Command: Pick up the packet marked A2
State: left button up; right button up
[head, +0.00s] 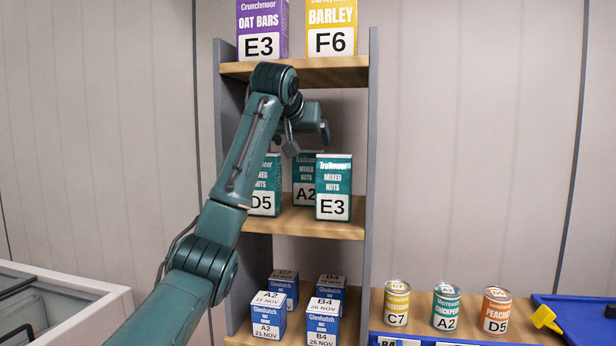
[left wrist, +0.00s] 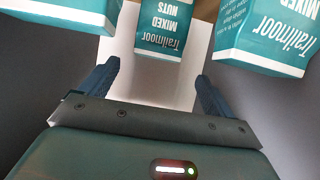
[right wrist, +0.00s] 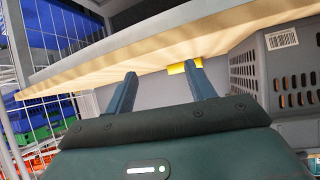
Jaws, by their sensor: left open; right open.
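The teal Mixed Nuts packet marked A2 (head: 304,172) stands on the middle shelf, set back between two like packets and partly hidden by the right one. In the left wrist view a teal packet (left wrist: 166,28) shows upside down, ahead of and between the fingers; its mark is out of view. My left gripper (head: 308,140) is open, above and in front of the A2 packet, and touches nothing that I can see. It also shows in the left wrist view (left wrist: 158,76). My right gripper (right wrist: 160,71) is open and empty below a wooden board.
Packets D5 (head: 266,180) and E3 (head: 333,180) flank the A2 packet closely. The shelf board (head: 290,219) is clear in front. A blue box (head: 268,318) below and a can (head: 446,308) on the right also read A2. A grey crate (right wrist: 285,75) stands right of my right gripper.

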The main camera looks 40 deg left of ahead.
aim_at(308, 152)
pick_arm(q)
jog(key=shift+d+p+x, duration=0.15)
jog(key=shift+p+x, duration=0.4)
jog(key=shift+x, duration=1.2)
jog(key=shift+d+p+x, duration=0.15)
jog(key=shift+p+x, duration=0.35)
jog(key=shift+x, duration=1.2)
jog(key=shift+w+f, duration=0.1)
jog(key=c, duration=1.4)
